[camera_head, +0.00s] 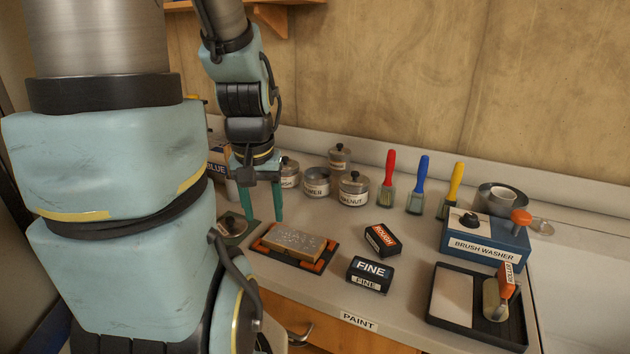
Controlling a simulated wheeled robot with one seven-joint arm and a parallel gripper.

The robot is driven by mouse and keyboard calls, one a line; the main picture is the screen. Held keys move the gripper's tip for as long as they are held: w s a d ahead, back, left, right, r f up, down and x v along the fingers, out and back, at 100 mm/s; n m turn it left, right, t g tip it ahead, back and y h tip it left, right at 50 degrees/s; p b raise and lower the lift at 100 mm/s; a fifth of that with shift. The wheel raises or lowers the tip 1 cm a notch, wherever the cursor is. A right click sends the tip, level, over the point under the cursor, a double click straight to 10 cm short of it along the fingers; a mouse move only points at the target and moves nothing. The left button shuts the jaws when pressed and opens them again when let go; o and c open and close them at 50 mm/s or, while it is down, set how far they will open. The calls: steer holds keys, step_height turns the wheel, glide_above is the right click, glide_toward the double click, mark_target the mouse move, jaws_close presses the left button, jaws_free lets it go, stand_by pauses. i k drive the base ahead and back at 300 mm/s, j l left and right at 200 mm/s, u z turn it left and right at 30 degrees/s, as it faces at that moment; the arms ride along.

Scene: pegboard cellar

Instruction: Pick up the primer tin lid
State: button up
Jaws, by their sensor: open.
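The primer tin (316,184) stands open at the back of the counter, its label partly showing as "MER". I cannot tell the exact height of the fingertips.
Lidded tins, including the walnut tin (353,189), stand behind. The FINE box (370,274) and ROUGH box (382,239) are further right. The brush washer (485,238) stands at the right.

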mark_target(230, 227)
steer(key=i+j, duration=0.1)
steer(key=j, duration=0.45)
steer(key=i+j, duration=0.15)
steer(key=j, duration=0.45)
steer(key=i+j+z, duration=0.1)
steer(key=j, duration=0.45)
steer(key=i+j, duration=0.1)
steer(key=j, duration=0.45)
